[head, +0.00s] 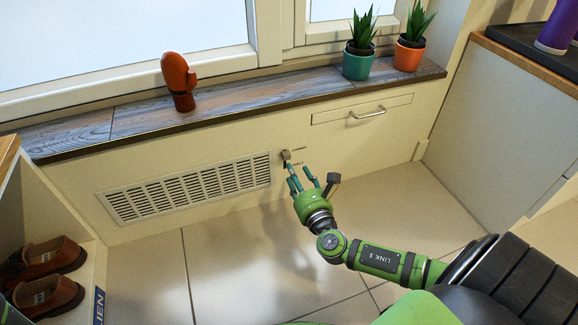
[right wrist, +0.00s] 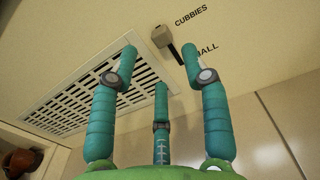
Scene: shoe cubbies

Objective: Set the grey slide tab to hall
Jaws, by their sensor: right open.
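The grey slide tab (head: 286,155) sits on the cream wall panel below the window sill, just right of the vent. In the right wrist view the tab (right wrist: 163,37) is at the upper end of a short dark slot, level with the printed word CUBBIES (right wrist: 190,15). The word HALL (right wrist: 207,48) is beside the lower end. My right gripper (head: 300,175) is open and empty, its fingers pointing at the panel just below the tab. In the right wrist view its fingers (right wrist: 160,58) are spread, with the tab beyond them. My left gripper is not seen.
A white vent grille (head: 185,187) is left of the tab. A drawer with a metal handle (head: 368,113) is to the upper right. The sill holds a brown object (head: 179,80) and two potted plants (head: 358,60). Brown shoes (head: 48,275) sit in a cubby at left.

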